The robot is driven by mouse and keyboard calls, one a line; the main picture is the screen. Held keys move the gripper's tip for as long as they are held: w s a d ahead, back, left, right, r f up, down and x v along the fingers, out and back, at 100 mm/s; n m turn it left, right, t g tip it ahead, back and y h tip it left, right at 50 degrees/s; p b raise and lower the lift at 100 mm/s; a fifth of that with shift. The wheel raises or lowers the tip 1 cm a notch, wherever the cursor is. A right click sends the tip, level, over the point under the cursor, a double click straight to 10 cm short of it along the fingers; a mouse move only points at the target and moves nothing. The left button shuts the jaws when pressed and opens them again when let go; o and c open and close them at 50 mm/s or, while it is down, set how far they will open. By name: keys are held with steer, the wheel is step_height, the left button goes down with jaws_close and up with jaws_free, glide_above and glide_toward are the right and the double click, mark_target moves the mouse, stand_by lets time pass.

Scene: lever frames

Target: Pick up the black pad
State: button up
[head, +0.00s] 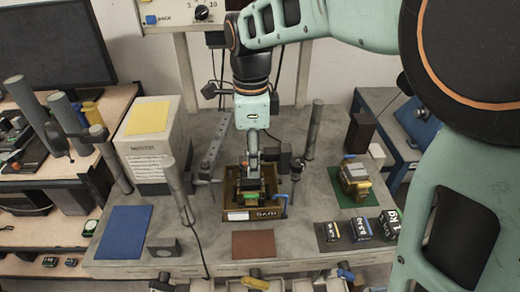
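A flat black pad (321,240) lies on the grey workbench at the front right. Several dark weight blocks (361,229) stand on or along it, so part of it is covered. My gripper (251,180) points down over a brown open tray (262,214) in the middle of the bench, well to the left of the black pad. The fingers are small and dark against the tray's contents. I cannot tell whether they are open or hold anything. A small green item (251,198) shows in the tray below them.
A blue pad (123,232) and a reddish-brown pad (254,244) lie at the front. A green pad (372,199) bears a brass-coloured block (355,178). Upright grey posts (314,130) rise around the tray. A white box (152,148) stands at the left. My arm hides the right side.

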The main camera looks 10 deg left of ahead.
mark_target(250, 181)
steer(key=f, duration=0.4)
steer(key=shift+s+a+f, duration=0.15)
steer(key=shift+s+a, duration=0.1)
steer(key=shift+a, duration=0.05)
steer(key=shift+f, duration=0.55)
steer(key=shift+r, duration=0.1)
jaws_close()
